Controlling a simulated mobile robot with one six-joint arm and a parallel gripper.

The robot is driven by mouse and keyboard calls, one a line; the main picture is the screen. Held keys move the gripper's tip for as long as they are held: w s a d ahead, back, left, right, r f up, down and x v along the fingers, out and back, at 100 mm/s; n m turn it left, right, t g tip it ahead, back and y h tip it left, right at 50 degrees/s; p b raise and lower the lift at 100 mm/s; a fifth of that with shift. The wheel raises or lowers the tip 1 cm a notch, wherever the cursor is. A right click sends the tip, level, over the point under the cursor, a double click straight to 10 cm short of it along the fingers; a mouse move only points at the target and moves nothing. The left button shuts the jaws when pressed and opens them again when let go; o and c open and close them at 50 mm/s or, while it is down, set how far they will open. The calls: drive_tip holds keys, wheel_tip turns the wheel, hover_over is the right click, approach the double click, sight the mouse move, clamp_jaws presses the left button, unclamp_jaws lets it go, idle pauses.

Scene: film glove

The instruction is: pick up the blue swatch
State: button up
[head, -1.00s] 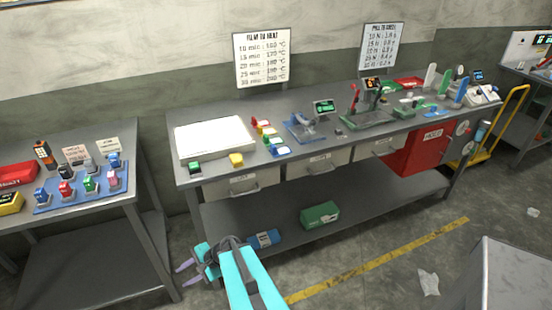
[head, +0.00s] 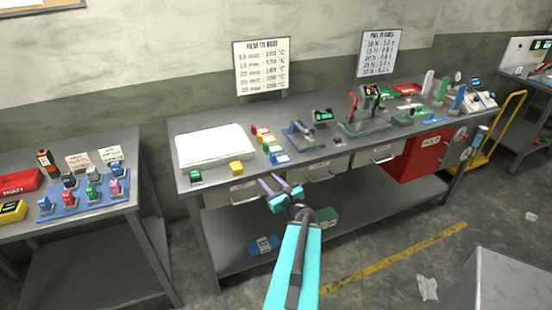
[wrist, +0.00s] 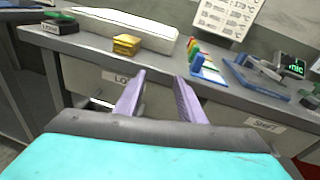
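The blue swatch (head: 281,158) lies near the front edge of the long grey workbench (head: 330,157). It is the nearest of a short row of coloured swatches. It also shows in the wrist view (wrist: 208,73), right of my fingers, with a white patch on it. My gripper (head: 268,183) is in front of the bench's drawers, below and left of the blue swatch and apart from it. In the wrist view, my gripper (wrist: 159,77) has its two purple fingers spread with nothing between them.
A yellow block (wrist: 127,44) and a green block (wrist: 61,27) sit on the bench's front edge, by a white slab (head: 214,143). A blue device (head: 301,133) stands right of the swatches. Drawers (head: 318,168) lie under the bench top.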

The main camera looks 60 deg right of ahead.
sight(274, 158)
drive_tip(key=s+d+r+m+h, duration=0.2)
drive_tip(key=s+d+r+m, duration=0.1)
drive_tip(key=s+d, duration=0.1)
drive_tip(key=shift+s+d+g, duration=0.2)
drive_tip(key=shift+s+g, duration=0.15)
drive_tip(key=shift+g, duration=0.05)
drive_tip(key=shift+w+d+f+b, duration=0.2)
drive_tip(key=shift+w+b, duration=0.15)
drive_tip(key=shift+b, duration=0.75)
drive_tip(key=b+x, duration=0.2)
drive_tip(key=b, duration=0.4)
drive_tip(key=b+x, duration=0.3)
drive_tip(key=b, duration=0.2)
drive_tip(key=shift+r, duration=0.1)
drive_tip(key=shift+w+d+r, duration=0.15)
drive_tip(key=shift+w+d, duration=0.2)
drive_tip(key=shift+w, duration=0.15)
drive_tip(key=shift+x, duration=0.8)
drive_tip(key=shift+w+d, duration=0.1)
